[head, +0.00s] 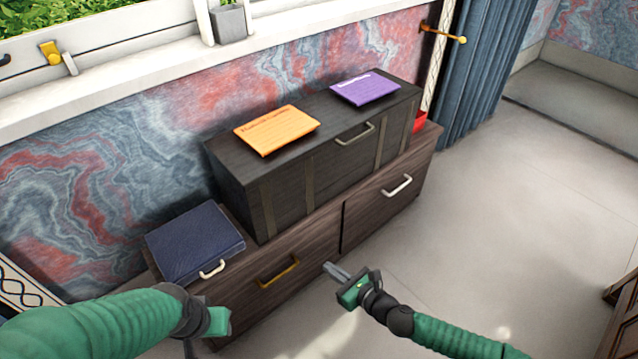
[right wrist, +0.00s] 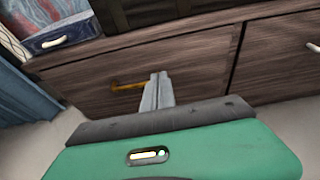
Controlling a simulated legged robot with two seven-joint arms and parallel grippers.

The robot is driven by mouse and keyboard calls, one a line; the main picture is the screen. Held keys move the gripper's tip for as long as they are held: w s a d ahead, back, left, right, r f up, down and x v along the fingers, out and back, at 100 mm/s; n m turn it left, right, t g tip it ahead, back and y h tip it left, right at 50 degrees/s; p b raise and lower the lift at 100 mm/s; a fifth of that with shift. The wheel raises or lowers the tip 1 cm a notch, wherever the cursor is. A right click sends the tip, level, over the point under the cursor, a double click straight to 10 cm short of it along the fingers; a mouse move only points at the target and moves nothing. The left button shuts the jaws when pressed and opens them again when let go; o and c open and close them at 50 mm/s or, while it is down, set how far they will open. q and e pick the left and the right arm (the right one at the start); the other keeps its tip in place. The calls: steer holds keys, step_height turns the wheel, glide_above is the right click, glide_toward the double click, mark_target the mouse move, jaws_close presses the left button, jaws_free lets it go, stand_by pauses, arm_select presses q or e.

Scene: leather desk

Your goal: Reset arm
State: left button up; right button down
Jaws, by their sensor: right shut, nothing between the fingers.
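My right gripper (head: 338,272) is shut and empty in front of the low brown wooden cabinet (head: 330,232). It points toward the cabinet's front, near the left drawer's gold handle (head: 279,272). In the right wrist view its closed fingers (right wrist: 157,92) show beside the same gold handle (right wrist: 128,86), and I cannot tell whether they touch it.
A dark chest (head: 300,180) stands on the cabinet with an orange pad (head: 277,131) and a purple pad (head: 366,89) on top. A dark blue case (head: 194,243) with a pale handle lies at the cabinet's left end.

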steer(key=s+a+f+n+g, duration=0.2)
steer(key=s+f+n+g, duration=0.15)
steer(key=s+n, duration=0.4)
steer(key=s+a+f+n+g, duration=0.1)
steer(key=s+f+n+g, duration=0.2)
steer(key=s+n+g, duration=0.4)
steer(key=s+d+n+h, duration=0.4)
steer(key=s+d+n, duration=0.1)
steer(key=s+d, duration=0.15)
steer(key=w+d+r+n+t+h, duration=0.15)
steer(key=d+r+n, duration=0.25)
steer(key=r, duration=0.6)
steer(key=d+r+n+h, duration=0.3)
steer(key=d+r+n, duration=0.2)
steer(key=r, duration=0.4)
steer(key=w+p+v, duration=0.2)
steer(key=p+v, duration=1)
steer(key=w+r+p+v, duration=0.1)
steer(key=w+p+v, duration=0.2)
steer(key=p+v, duration=0.9)
steer(key=w+a+p+v, duration=0.1)
steer(key=w+p+v, duration=0.1)
steer(key=p+v, duration=1)
steer(key=shift+r, duration=0.4)
steer(key=shift+w, duration=0.15)
